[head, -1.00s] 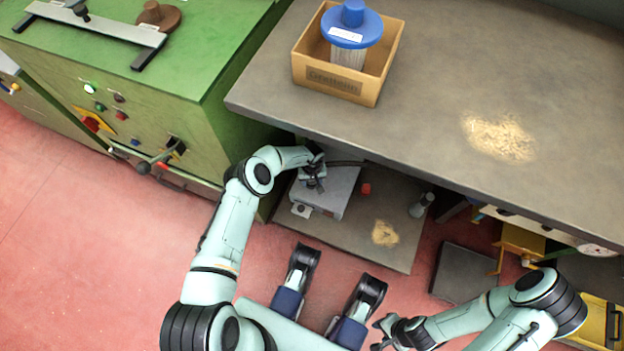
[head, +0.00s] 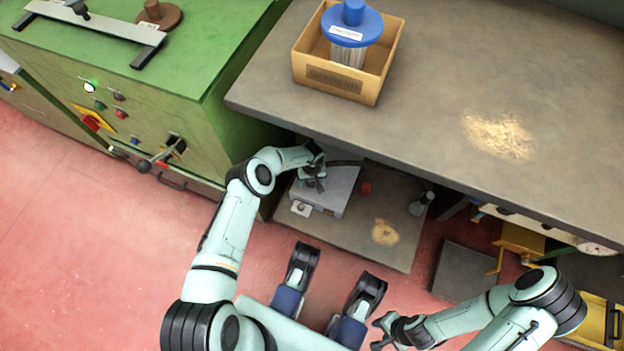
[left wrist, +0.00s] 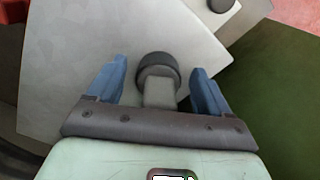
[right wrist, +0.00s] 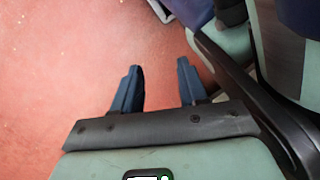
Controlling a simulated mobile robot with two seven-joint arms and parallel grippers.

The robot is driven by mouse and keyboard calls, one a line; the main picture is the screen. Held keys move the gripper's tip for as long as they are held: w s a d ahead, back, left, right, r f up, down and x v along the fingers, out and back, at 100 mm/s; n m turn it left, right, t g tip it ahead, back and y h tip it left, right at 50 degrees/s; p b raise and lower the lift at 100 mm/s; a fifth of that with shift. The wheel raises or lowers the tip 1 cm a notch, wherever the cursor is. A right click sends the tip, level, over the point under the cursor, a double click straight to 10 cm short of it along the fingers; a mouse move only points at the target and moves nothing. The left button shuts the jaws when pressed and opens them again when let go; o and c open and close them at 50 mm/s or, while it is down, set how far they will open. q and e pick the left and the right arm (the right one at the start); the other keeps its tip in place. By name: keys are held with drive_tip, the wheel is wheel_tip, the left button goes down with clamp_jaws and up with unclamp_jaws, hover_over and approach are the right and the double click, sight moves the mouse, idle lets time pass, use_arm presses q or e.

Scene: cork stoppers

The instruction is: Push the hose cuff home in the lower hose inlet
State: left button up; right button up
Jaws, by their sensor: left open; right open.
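A light grey box (head: 338,188) sits on the low shelf under the bench, and a dark hose (head: 346,163) shows at its far side. My left gripper (head: 317,184) is over the box. In the left wrist view my left gripper (left wrist: 158,66) is open, with one finger on each side of a dark round cuff-like end (left wrist: 157,68) with a grey neck. Gaps show between it and both fingers. I cannot tell how deep the cuff sits, and the inlet opening is hidden. My right gripper (head: 380,333) is open and empty over the floor, also in the right wrist view (right wrist: 160,70).
The bench top (head: 440,80) overhangs the low shelf (head: 345,232). A red piece (head: 366,188), a grey bottle-like thing (head: 421,204) and a dust pile (head: 385,232) are on that shelf. A green machine (head: 150,90) stands left. A cardboard box (head: 340,82) is on the bench.

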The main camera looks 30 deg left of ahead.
use_arm(q)
wheel_tip(320, 180, up, 13)
drive_tip(key=p, duration=0.3)
drive_tip(key=shift+r+p, duration=0.2)
drive_tip(key=shift+p, duration=0.2)
use_arm(e)
drive_tip(key=w+r+t, duration=0.2)
drive_tip(key=w+r, duration=0.2)
drive_tip(key=w, duration=0.3)
drive_tip(key=shift+w+a+r+n+t, duration=0.2)
drive_tip(key=shift+w+a+n+t, duration=0.1)
drive_tip(key=shift+a+t, duration=0.15)
drive_tip(key=shift+s, duration=0.1)
